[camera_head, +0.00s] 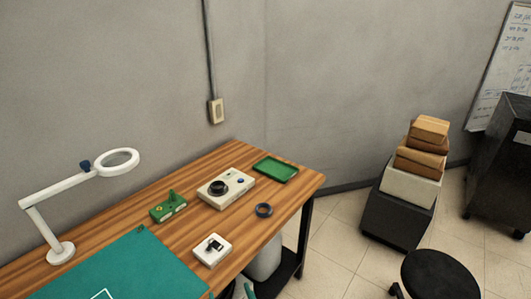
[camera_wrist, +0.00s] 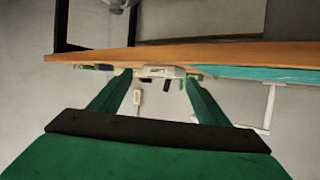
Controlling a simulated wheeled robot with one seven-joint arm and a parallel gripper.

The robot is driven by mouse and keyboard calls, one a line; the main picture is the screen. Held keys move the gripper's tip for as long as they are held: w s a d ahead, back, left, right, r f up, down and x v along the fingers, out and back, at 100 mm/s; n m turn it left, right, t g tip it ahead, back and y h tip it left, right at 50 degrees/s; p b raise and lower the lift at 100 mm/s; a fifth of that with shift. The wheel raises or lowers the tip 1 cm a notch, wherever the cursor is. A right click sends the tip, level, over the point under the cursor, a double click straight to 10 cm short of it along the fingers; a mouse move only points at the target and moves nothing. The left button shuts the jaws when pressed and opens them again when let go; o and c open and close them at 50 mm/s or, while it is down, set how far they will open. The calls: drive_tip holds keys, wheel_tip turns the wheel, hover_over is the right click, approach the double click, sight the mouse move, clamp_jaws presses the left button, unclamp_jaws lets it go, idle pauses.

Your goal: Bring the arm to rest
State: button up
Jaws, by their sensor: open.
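My gripper (camera_wrist: 159,84) shows in the wrist view with its two green fingers spread apart and nothing between them. The wrist picture looks upside down, with the edge of the wooden table (camera_wrist: 210,54) running across it beyond the fingertips. The fingers appear clear of the table, but the exact gap cannot be told. In the head view the same table (camera_head: 300,183) stands against the wall. A small teal tip at the bottom edge of that view may be part of my gripper; most of the arm is outside the picture.
The table bears a magnifier lamp (camera_head: 62,249), teal mat (camera_head: 130,270), green device (camera_head: 168,208), white box with black dial (camera_head: 235,194), small white box (camera_head: 212,250), dark ring (camera_head: 264,210) and green tray (camera_head: 276,170). A black stool (camera_head: 440,274) and stacked boxes (camera_head: 411,184) stand right.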

drive_tip(key=s+d+f+m+t+h, duration=0.1)
drive_tip(key=s+d+f+h, duration=0.2)
drive_tip(key=s, duration=0.4)
drive_tip(key=s+d+f+m+h, duration=0.15)
drive_tip(key=s+d+f, duration=0.25)
drive_tip(key=s, duration=0.4)
drive_tip(key=s+d+r, duration=0.1)
drive_tip(key=s, duration=0.6)
drive_tip(key=s+d+r+t, duration=0.1)
drive_tip(key=s+r, duration=0.1)
drive_tip(key=s, duration=0.6)
drive_tip(key=shift+s+d+r+m, duration=0.2)
drive_tip(key=shift+r+m, duration=0.05)
drive_tip(key=shift+m, duration=0.2)
